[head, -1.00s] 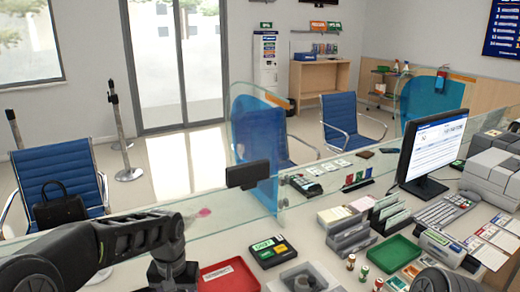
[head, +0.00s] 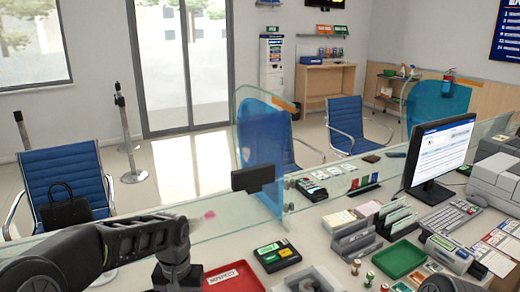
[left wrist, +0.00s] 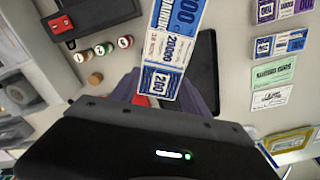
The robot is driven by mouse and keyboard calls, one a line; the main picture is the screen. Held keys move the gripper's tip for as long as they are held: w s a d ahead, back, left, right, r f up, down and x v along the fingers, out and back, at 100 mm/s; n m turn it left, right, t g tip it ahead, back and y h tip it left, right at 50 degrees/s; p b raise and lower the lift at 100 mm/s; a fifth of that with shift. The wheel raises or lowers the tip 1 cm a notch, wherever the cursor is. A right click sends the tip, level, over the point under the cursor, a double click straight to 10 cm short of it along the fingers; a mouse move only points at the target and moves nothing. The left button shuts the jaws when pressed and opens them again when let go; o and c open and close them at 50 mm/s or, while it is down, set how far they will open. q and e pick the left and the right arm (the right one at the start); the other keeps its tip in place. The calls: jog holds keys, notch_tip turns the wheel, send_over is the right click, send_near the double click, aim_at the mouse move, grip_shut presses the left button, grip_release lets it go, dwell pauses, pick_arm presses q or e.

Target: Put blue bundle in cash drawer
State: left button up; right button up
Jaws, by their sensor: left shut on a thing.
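In the left wrist view my left gripper (left wrist: 165,100) is shut on a blue bundle (left wrist: 172,45) of printed notes with a white band. The bundle sticks out past the fingers over the pale counter. In the head view my left arm comes in at the lower left, and its fingers and the bundle are below the picture edge. I cannot make out the cash drawer in either view. My right gripper is not in view.
Another blue bundle (left wrist: 281,45) and purple bundles (left wrist: 285,9) lie at the right of the wrist view. The head view shows a red tray (head: 234,278), a green tray (head: 398,259), a monitor (head: 440,155) and a glass screen (head: 262,150) along the counter.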

pick_arm(q)
jog(key=s+a+f+n+b, duration=0.2)
jog(key=s+a+f+n, duration=0.1)
jog(key=a, duration=0.6)
jog(key=s+a+f+n+b, duration=0.2)
jog(key=s+a+b, duration=0.1)
jog(key=a, duration=0.7)
jog(key=shift+s+a+f+n, duration=0.15)
jog(key=shift+s+f+n, duration=0.25)
jog(key=shift+f, duration=3.15)
